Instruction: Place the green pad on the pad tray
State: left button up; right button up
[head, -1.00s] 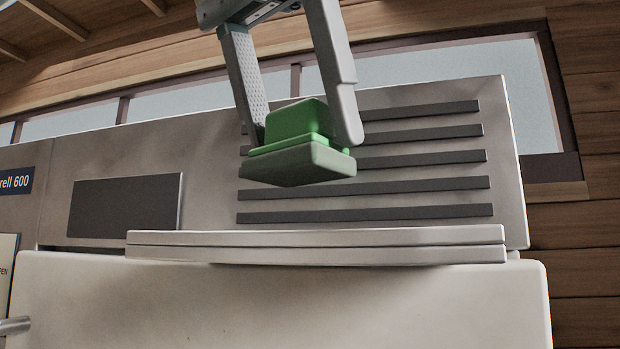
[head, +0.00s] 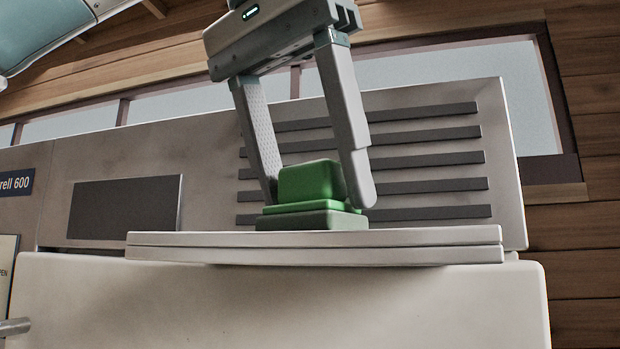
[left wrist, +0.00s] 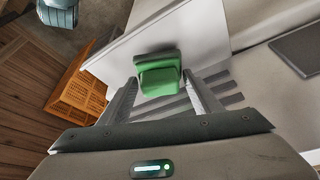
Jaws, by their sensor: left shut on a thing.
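The green pad (head: 312,183) has a block-like green top and a darker grey-green underside. It is upright and level at the tray's top edge in the head view, and looks to rest on it. My left gripper (head: 318,195) points down with its fingers on either side of the pad's block, shut on it. The pad tray (head: 200,240) is a pale, thin, flat slab on top of a cream machine body. In the left wrist view the green pad (left wrist: 158,78) lies between the fingers over the white tray (left wrist: 125,50). My right gripper is not in view.
A grey panel with dark horizontal slats (head: 430,160) and a dark rectangle (head: 125,207) stands behind the tray. The tray is bare on both sides of the pad. An orange-brown slatted crate (left wrist: 80,97) stands on the floor in the left wrist view.

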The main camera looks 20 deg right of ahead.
aim_at(306, 163)
pick_arm(q)
jog(key=shift+a+f, duration=0.1)
jog(key=shift+f, duration=0.25)
jog(key=shift+s+f, duration=0.1)
jog(key=o, duration=1)
jog(key=shift+c, duration=0.2)
jog(key=v, duration=0.5)
jog(key=shift+r, duration=0.3)
jog(key=shift+v, duration=1)
